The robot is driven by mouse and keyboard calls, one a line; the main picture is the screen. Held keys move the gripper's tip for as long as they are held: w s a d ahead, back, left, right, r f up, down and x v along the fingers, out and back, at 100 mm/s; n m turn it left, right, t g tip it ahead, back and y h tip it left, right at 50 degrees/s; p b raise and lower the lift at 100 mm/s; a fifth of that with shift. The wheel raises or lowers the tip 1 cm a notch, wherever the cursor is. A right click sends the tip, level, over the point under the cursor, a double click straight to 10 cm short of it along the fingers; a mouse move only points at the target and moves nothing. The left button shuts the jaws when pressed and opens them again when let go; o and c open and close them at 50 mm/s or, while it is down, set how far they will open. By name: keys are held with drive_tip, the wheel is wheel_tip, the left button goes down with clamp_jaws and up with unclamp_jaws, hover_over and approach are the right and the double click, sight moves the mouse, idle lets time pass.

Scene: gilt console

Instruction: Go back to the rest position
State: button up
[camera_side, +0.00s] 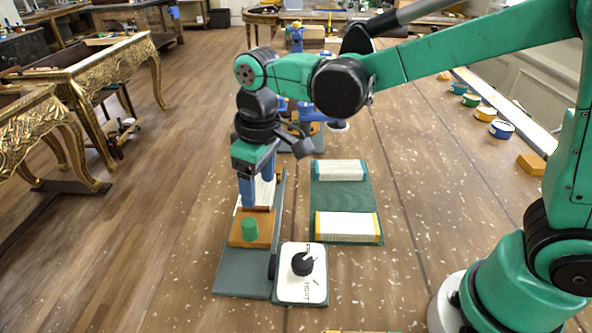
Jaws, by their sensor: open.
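My gripper (257,190) points down near the middle of the table, with blue fingers. It hangs over or just behind an orange-brown block (262,233) that carries a green cylinder (249,229). Its jaws are open. A white piece shows behind and beside the fingers; I cannot tell whether the fingers touch it. The block sits on a long dark grey-green board (236,282).
A white panel with a black knob (302,264) lies right of the board. A green mat (340,199) holds two white blocks. Several paint tins (501,129) stand at the right. A gilt console (90,75) stands left.

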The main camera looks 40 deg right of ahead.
drive_tip(key=s+d+r+m+t, duration=0.3)
drive_tip(key=s+d+m+t, duration=0.2)
drive_tip(key=d, duration=0.6)
drive_tip(key=shift+s+d+t, duration=0.25)
drive_tip(key=shift+s+t, duration=0.35)
drive_tip(key=shift+s, duration=0.55)
